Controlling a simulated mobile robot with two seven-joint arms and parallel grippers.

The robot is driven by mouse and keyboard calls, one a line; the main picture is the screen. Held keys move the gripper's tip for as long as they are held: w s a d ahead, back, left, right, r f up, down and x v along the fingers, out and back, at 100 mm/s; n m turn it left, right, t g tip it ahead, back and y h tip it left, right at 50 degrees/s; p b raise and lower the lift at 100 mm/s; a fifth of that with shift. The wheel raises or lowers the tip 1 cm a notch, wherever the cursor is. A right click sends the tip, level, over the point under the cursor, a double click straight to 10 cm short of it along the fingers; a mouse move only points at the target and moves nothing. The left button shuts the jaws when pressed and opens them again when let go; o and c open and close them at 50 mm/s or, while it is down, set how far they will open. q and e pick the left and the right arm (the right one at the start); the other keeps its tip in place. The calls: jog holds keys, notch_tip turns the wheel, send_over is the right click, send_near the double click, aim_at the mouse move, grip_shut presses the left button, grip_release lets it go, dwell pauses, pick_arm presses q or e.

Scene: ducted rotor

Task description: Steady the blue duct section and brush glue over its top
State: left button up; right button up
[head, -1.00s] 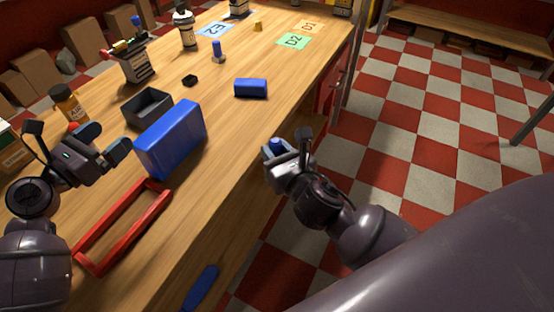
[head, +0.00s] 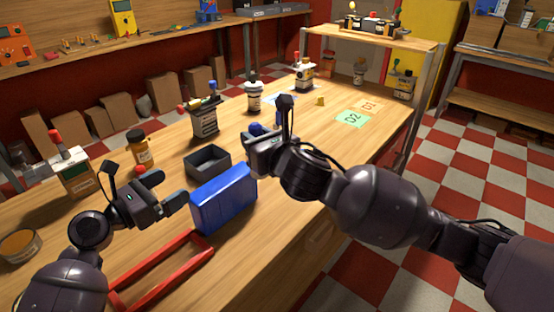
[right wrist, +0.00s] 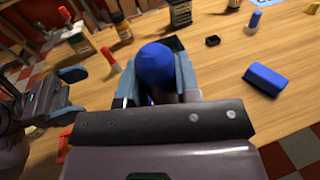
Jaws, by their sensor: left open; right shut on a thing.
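A large blue block (head: 222,198), which I take for the blue duct section, stands on edge on the wooden table beside a red frame (head: 165,272). My left gripper (head: 167,190) is open just to the left of the block, its fingers short of it; it also shows in the right wrist view (right wrist: 75,95). My right gripper (head: 262,142) is shut on a blue round-ended handle (right wrist: 157,68), held beyond and right of the block's top. The handle's lower end is hidden, so I cannot see any bristles.
A dark open tray (head: 207,162) lies behind the block. A smaller blue block (right wrist: 265,79) and a blue-topped peg (right wrist: 254,21) are on the table. An amber bottle (head: 139,147) and a red-capped container (head: 72,170) stand at the left.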

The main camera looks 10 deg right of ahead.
jog(key=w+a+r+n+g+y, duration=0.4)
jog(key=w+a+r+n+y, duration=0.15)
jog(key=w+a+r, duration=0.2)
pick_arm(q)
send_near(192, 202)
jog(key=x, duration=0.5)
jog(key=shift+w+d+f, duration=0.1)
jog(key=shift+w+f, duration=0.1)
jog(key=shift+f, duration=0.05)
jog(key=x, duration=0.5)
jog(key=shift+w+d+r, duration=0.15)
jog(key=shift+d+r, duration=0.05)
jog(key=shift+x, duration=0.95)
pick_arm(e)
notch_tip(192, 202, down, 6)
jog(key=a+n+g+y, duration=0.1)
jog(key=n+g+y, duration=0.4)
jog(key=g+y, duration=0.1)
jog(key=shift+w+g, duration=0.2)
jog(key=shift+g, duration=0.5)
jog(key=shift+f+n, duration=0.1)
jog(key=shift+n, duration=0.15)
pick_arm(q)
jog(key=c, duration=1.1)
